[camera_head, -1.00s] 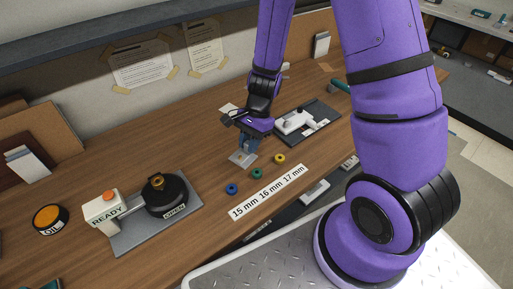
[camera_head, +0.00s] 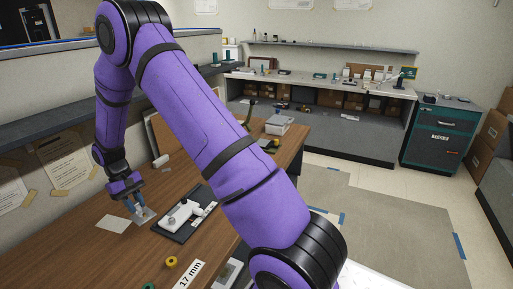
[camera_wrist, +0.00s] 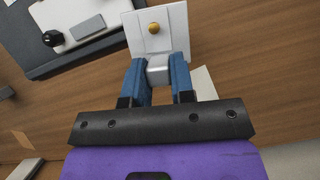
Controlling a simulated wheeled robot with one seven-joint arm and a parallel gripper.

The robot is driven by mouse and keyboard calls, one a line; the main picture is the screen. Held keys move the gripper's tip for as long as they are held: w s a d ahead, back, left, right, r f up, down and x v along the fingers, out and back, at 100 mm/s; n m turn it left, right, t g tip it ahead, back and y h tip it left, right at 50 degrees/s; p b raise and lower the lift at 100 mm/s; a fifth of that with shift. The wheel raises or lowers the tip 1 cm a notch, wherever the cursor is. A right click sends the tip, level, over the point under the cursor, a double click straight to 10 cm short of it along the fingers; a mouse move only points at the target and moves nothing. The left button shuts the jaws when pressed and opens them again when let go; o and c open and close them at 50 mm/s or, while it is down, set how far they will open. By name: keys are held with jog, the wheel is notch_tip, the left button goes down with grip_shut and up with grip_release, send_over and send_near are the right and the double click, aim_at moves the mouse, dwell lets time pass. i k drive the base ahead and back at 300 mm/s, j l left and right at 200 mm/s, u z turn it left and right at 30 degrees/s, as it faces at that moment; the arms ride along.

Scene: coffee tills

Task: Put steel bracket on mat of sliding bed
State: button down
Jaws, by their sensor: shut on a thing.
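My gripper (camera_head: 135,203) is shut on the steel bracket (camera_head: 145,216), a pale flat plate with an upright block. In the wrist view the blue fingers pinch the block, and the bracket's plate (camera_wrist: 142,38) with a round brass-coloured piece lies beyond them. The dark base with a white fixture (camera_head: 185,216), which appears to be the sliding bed, is on the bench just right of the bracket. Part of it shows upper left in the wrist view (camera_wrist: 40,65), with a light grey pad (camera_wrist: 88,27). The exact height of the bracket is unclear.
A sheet of paper (camera_head: 112,223) lies left of the bracket. A yellow ring (camera_head: 171,262) and a "17 mm" label strip (camera_head: 190,274) are nearer on the wooden bench (camera_head: 120,262). A grey box (camera_head: 280,125) stands at the bench's far end.

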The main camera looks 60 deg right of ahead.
aim_at(265, 143)
jog(key=k+l+u, duration=0.1)
jog(key=l, duration=0.3)
jog(key=k+l, duration=0.1)
jog(key=l, duration=0.25)
jog(key=k+l+u, duration=0.15)
jog(key=l, duration=0.2)
jog(key=l+u, duration=0.1)
jog(key=l, duration=0.3)
jog(key=k+l, duration=0.2)
jog(key=l, duration=0.15)
jog(key=k+l+u, duration=0.1)
jog(key=l, duration=0.25)
jog(key=k+l+u, duration=0.1)
jog(key=l, duration=0.25)
jog(key=k+l+u, duration=0.1)
jog(key=l, duration=0.25)
jog(key=k+l+u, duration=0.1)
jog(key=l, duration=0.25)
jog(key=i, duration=0.2)
